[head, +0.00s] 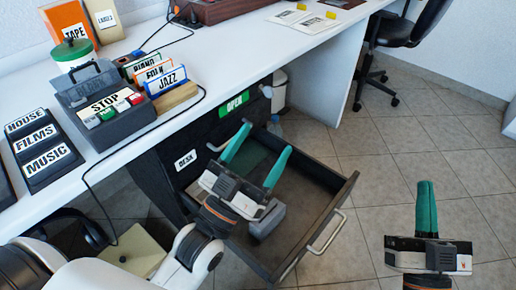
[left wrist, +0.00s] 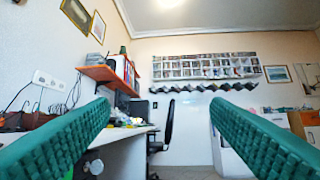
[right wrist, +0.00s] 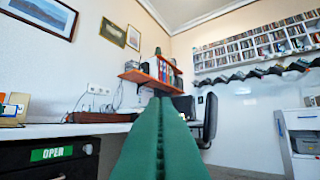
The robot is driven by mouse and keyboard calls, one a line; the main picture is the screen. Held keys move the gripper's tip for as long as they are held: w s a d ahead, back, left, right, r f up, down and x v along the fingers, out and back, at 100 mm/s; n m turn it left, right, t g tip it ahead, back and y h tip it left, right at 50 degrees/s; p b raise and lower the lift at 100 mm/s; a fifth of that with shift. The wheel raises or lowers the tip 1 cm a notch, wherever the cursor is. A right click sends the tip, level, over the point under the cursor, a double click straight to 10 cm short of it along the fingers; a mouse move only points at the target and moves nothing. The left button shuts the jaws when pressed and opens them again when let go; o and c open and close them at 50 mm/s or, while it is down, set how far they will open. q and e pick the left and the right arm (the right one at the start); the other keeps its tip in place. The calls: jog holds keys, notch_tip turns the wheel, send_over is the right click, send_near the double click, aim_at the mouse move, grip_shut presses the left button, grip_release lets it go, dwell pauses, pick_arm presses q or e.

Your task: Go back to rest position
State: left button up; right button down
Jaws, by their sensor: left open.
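My left gripper (head: 256,155) is open and empty in the head view, with its green fingers spread. It shows in front of the open desk drawer (head: 318,222), and I cannot tell its exact height over it. Its two fingers also frame the left wrist view (left wrist: 160,130), with nothing between them. My right gripper (head: 427,200) is at the lower right of the head view, over the tiled floor, apart from the desk. Its green fingers are together with nothing seen between them, and they fill the middle of the right wrist view (right wrist: 160,135).
The white desk (head: 232,58) holds a STOP button box (head: 108,122), a HOUSE/FILMS/MUSIC panel (head: 42,150) and upright JAZZ cards (head: 166,80). The drawer juts out below. An office chair (head: 408,30) stands at the back right. The floor at the right is clear.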

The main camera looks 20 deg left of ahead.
pick_arm(q)
jog(key=shift+a+f, duration=0.15)
jog(key=shift+f, duration=0.15)
